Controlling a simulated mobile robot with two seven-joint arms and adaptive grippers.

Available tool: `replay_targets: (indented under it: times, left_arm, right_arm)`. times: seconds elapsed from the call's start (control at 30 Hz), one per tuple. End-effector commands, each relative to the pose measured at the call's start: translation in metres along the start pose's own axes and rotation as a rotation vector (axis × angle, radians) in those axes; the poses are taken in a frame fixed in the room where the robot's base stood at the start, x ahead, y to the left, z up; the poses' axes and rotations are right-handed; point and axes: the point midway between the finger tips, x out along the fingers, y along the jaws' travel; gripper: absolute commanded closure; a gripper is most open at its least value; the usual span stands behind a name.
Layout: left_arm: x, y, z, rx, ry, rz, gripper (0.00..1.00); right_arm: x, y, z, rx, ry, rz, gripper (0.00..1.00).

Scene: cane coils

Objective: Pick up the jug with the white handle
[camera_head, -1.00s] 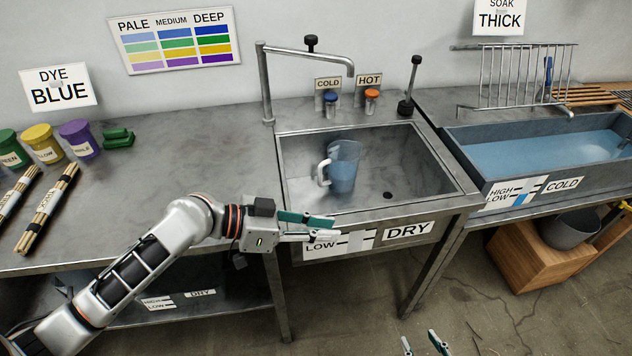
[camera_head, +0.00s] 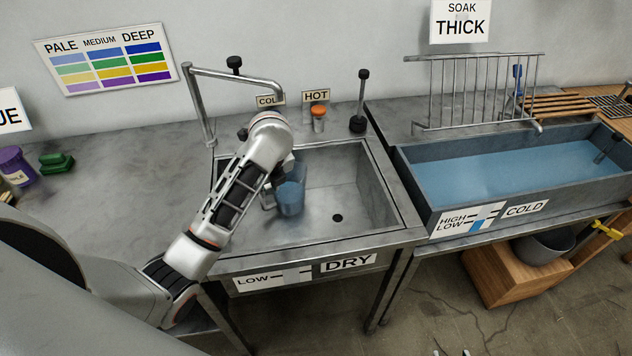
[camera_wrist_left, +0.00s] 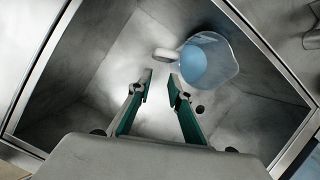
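The jug (camera_head: 291,196) is a clear, bluish vessel standing in the sink basin (camera_head: 350,185). In the left wrist view the jug (camera_wrist_left: 207,60) shows blue inside, and its white handle (camera_wrist_left: 166,54) points left, toward the space ahead of my fingers. My left gripper (camera_wrist_left: 160,82) is open and empty over the basin, its fingertips just short of the handle in the picture. In the head view my left arm hides most of that gripper and part of the jug. Two separated fingertips of my right gripper (camera_head: 451,352) show at the bottom edge.
The faucet (camera_head: 235,83) arches behind the sink, close to my left arm. The orange hot knob (camera_head: 318,111) and a black-topped rod (camera_head: 360,100) stand at the back. A trough of blue liquid (camera_head: 500,175) is to the right. Basin walls surround the jug.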

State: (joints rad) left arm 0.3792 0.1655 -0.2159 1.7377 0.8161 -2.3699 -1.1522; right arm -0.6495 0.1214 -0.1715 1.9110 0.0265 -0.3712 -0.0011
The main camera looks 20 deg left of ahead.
Motion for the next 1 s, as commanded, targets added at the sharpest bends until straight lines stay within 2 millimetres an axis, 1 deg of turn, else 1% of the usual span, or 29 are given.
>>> replay_targets:
  times: [0.1, 0.2, 0.4, 0.5, 0.77, 1.0]
  left_arm:
    - [0.003, 0.011, 0.007, 0.027, -0.025, 0.049, 0.81]
    - [0.014, 0.015, 0.009, 0.033, -0.030, 0.062, 0.81]
    - [0.046, 0.016, 0.010, 0.033, -0.030, 0.060, 0.81]
    - [0.059, 0.016, 0.010, 0.031, -0.030, 0.058, 0.81]
    - [0.077, 0.018, 0.009, 0.031, -0.029, 0.057, 0.81]
    - [0.111, 0.022, 0.009, 0.030, -0.028, 0.056, 0.81]
  right_arm:
    - [-0.002, -0.003, 0.001, 0.002, -0.004, -0.004, 0.60]
    - [-0.002, -0.004, 0.002, 0.003, -0.005, -0.005, 0.60]
    - [-0.003, -0.006, 0.004, 0.008, -0.009, -0.007, 0.60]
    - [-0.003, -0.007, 0.004, 0.010, -0.009, -0.007, 0.60]
    - [-0.002, -0.004, 0.004, 0.009, -0.009, -0.003, 0.60]
    - [-0.002, 0.000, 0.004, -0.001, -0.008, -0.001, 0.60]
